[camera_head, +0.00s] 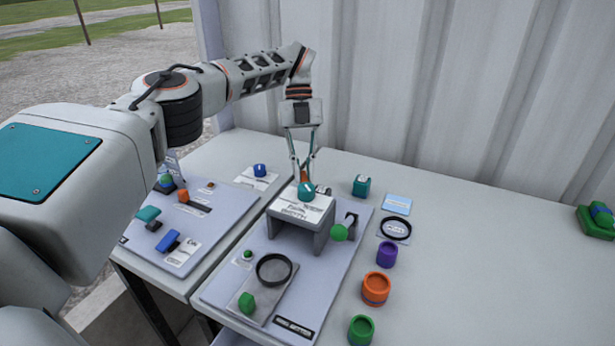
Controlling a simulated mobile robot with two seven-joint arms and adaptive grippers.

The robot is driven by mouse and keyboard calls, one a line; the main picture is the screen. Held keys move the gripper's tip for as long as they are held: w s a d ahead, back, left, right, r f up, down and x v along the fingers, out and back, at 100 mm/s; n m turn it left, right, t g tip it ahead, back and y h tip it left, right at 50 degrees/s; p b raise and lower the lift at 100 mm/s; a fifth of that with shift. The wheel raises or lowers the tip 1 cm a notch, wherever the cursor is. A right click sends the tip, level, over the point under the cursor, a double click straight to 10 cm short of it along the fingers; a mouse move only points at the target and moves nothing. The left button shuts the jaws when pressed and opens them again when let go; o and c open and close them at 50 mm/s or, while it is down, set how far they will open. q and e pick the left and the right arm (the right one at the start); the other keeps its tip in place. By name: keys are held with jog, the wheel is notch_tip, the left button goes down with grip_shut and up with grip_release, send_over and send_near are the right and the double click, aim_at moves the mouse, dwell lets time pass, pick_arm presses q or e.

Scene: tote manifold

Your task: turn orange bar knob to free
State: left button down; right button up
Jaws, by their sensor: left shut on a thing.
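My left gripper (304,181) reaches down from above at the back of the grey raised stand (316,232) on the middle panel. Its fingers are shut on an orange knob (305,174), mostly hidden between the fingertips. A teal knob (306,191) sits just in front of it on the stand's labelled top. The knob's exact angle and its label marks are too small to read. Another small orange piece (183,196) stands on the left panel, beside a dark slot. My right gripper is not in view.
The left panel (222,222) carries blue, teal and green controls. The middle panel (232,286) has a black ring (274,269) and green knobs. Purple (387,255), orange (376,288) and green (361,330) cups stand to its right. The table's right side is mostly clear; a corrugated wall rises behind.

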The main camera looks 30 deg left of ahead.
aim_at(305, 175)
pick_arm(q)
jog(key=m+b, duration=0.1)
jog(key=m+y, duration=0.1)
jog(key=shift+w+f+m+g+b, duration=0.1)
jog(key=shift+f+m+g+b, duration=0.2)
jog(key=shift+m+b, duration=0.1)
jog(key=shift+d+r+m+y+b, duration=0.1)
jog(key=shift+m+y+b, duration=0.15)
jog(key=shift+m, duration=0.45)
jog(key=shift+r+m+y+b, duration=0.2)
jog(key=shift+m+y, duration=0.1)
jog(key=shift+m, duration=0.4)
jog(key=shift+d+r+m+y+b, duration=0.1)
jog(key=shift+m+y+b, duration=0.15)
jog(key=shift+m, duration=0.45)
jog(key=c, duration=2)
grip_release()
jog(key=shift+c, duration=0.2)
notch_tip(305, 175, up, 10)
